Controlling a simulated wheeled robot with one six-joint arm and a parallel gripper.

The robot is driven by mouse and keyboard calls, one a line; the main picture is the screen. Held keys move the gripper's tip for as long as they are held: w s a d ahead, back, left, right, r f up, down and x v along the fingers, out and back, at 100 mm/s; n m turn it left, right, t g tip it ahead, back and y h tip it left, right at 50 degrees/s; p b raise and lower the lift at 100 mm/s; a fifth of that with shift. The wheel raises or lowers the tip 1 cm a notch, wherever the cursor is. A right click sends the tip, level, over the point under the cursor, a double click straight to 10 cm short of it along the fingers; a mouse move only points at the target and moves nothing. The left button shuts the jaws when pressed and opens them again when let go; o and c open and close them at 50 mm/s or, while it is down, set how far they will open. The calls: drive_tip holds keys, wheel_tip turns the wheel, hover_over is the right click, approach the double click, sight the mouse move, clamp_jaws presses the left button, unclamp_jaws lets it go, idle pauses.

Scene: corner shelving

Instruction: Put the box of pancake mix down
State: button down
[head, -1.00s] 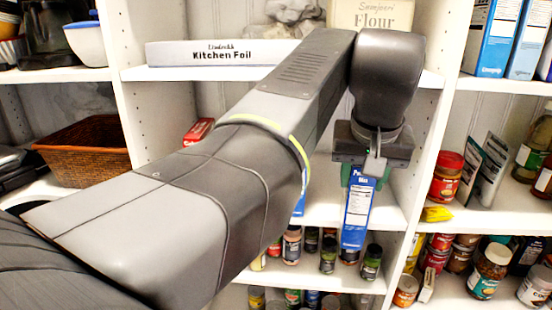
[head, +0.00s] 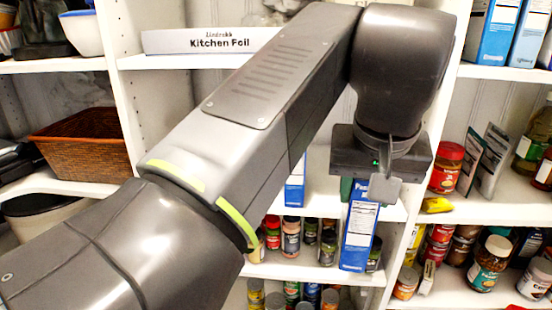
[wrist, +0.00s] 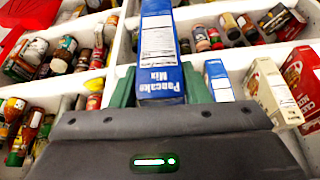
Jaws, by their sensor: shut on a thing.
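The box of pancake mix (head: 358,238) is blue with a white label panel and hangs upright below my gripper (head: 366,190) in the head view. My gripper is shut on its top end. In the wrist view the box (wrist: 158,45) sits between the green fingers of my gripper (wrist: 160,88), with "Pancake Mix" readable on its end. In the head view the box appears in front of the middle shelves. I cannot tell whether its bottom touches anything. My wrist hides part of the shelf behind.
Another blue box (head: 295,186) stands on the middle shelf to the left. Several jars (head: 290,238) fill the shelf below. A red-lidded jar (head: 446,168) stands on the right shelving. A kitchen foil box (head: 210,40) lies on the upper shelf. A wicker basket (head: 82,147) is at left.

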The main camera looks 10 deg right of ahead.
drive_tip(key=w+d+p, duration=0.2)
drive_tip(key=w+d, duration=0.1)
drive_tip(key=w, duration=0.5)
drive_tip(key=w+d+n+p, duration=0.1)
drive_tip(key=w+d+p, duration=0.1)
drive_tip(key=w, duration=0.6)
drive_tip(key=shift+w+d+p, duration=0.3)
drive_tip(key=shift+w+d, duration=0.1)
drive_tip(key=shift+d, duration=0.4)
drive_tip(key=shift+f, duration=0.2)
drive_tip(key=shift+f, duration=0.15)
drive_tip(key=c, duration=0.8)
unclamp_jaws()
